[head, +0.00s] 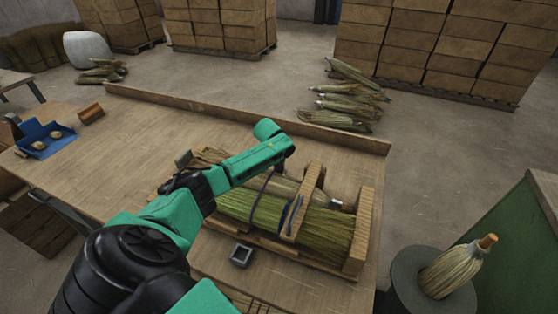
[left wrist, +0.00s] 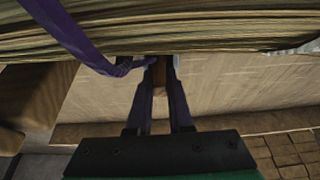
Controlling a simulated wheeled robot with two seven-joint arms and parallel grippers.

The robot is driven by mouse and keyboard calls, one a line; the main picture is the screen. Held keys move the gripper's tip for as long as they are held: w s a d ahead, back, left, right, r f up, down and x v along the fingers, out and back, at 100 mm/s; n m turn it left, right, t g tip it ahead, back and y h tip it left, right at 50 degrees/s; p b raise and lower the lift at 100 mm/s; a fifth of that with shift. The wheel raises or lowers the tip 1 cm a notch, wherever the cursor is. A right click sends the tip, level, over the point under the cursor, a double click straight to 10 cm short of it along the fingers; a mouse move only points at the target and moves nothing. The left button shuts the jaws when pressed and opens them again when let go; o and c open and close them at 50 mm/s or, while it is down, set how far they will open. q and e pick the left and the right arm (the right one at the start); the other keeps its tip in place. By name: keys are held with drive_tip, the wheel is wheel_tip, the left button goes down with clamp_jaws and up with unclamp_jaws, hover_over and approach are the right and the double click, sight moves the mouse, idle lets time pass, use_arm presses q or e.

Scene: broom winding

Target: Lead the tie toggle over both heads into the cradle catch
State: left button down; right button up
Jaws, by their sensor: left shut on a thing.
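Two broom heads lie side by side in a wooden cradle (head: 364,225) on the workbench. The nearer head (head: 330,230) is green straw; the farther one (head: 285,186) is paler and partly hidden by my arm. A dark purple tie (head: 258,202) runs across the straw and also shows in the left wrist view (left wrist: 72,35). My left gripper (left wrist: 162,95) is shut on the brown wooden tie toggle (left wrist: 160,72), beside the straw bundle. In the head view its fingers are mostly hidden behind my arm. I cannot make out the cradle catch for certain. My right gripper is out of view.
A wooden crosspiece (head: 307,195) rises over the heads. A small dark square holder (head: 241,256) sits in front of the cradle. A raised ledge (head: 225,110) edges the bench's far side. A blue tray (head: 45,138) is at far left; the bench between is largely clear.

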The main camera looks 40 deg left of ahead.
use_arm(q)
drive_tip(key=c, duration=0.7)
unclamp_jaws()
drive_tip(key=shift+c, duration=0.2)
drive_tip(key=v, duration=1.4)
drive_tip(key=shift+s+r, duration=0.2)
